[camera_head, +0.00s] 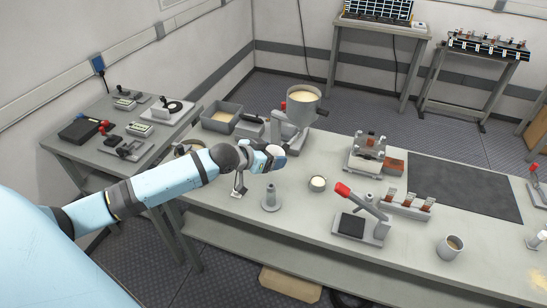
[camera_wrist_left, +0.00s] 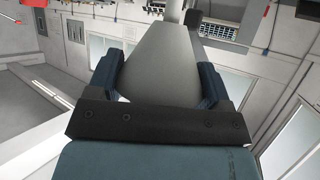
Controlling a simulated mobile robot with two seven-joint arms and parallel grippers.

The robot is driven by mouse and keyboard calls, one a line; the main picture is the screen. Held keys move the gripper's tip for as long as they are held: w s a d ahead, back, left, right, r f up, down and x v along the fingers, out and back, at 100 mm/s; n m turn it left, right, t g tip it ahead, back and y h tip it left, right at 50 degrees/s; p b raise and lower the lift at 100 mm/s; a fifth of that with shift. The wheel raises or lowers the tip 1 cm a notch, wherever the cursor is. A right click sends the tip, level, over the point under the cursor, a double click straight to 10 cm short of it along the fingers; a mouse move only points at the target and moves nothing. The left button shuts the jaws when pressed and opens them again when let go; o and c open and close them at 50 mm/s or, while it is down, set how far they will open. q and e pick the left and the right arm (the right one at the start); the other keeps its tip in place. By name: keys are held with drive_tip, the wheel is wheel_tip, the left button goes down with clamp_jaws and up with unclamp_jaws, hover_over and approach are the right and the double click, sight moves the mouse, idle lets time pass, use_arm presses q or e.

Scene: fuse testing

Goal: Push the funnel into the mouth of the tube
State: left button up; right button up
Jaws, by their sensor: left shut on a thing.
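In the head view a pale end of the funnel (camera_head: 277,150) shows at the fingertips; the rest is hidden by the gripper. A grey upright tube (camera_head: 270,192) on a round base stands on the bench below the gripper. The funnel is apart from this tube. My right gripper is in neither view.
A large hopper (camera_head: 303,104) of pale powder stands behind the gripper. A small cup (camera_head: 317,183), a red-handled press (camera_head: 361,222) and a rack of fuses (camera_head: 406,205) stand to the right. A grey bin (camera_head: 221,117) is behind left. A dark mat (camera_head: 462,186) lies clear.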

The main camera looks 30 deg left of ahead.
use_arm(q)
drive_tip(key=shift+a, duration=0.1)
idle(0.3)
drive_tip(key=shift+r+p, duration=0.15)
drive_tip(key=shift+p, duration=0.55)
wheel_tip(320, 180, down, 5)
drive_tip(key=b, duration=0.2)
drive_tip(key=shift+b, duration=0.4)
drive_tip(key=shift+f, duration=0.6)
drive_tip(key=shift+f, duration=0.2)
drive_tip(key=shift+f, duration=0.35)
